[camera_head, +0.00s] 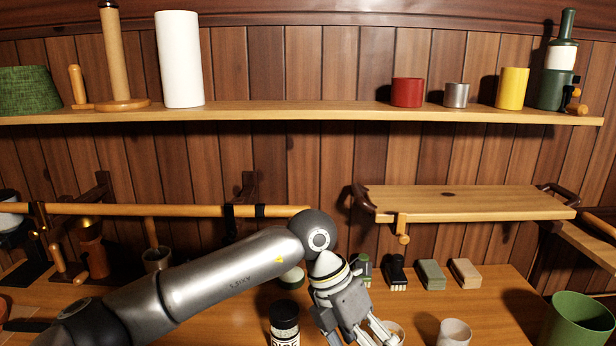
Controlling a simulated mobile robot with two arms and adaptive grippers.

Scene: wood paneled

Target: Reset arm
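My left arm comes in from the left and reaches over the wooden counter (235,310). My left gripper (358,330) points down at the bottom middle, close to a dark jar with a white pattern (284,325) on its left and a pale round cup (395,330) on its right. Its fingertips run to the bottom edge of the picture, so I cannot tell whether it is open or holds anything. My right arm and gripper are not in view.
A green bucket (579,322) and a whitish cup (454,332) stand at the right. A brush (396,273) and two blocks lie behind. A small wall shelf (470,203) and a long upper shelf (290,112) with cups and a paper roll (180,60) hang above.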

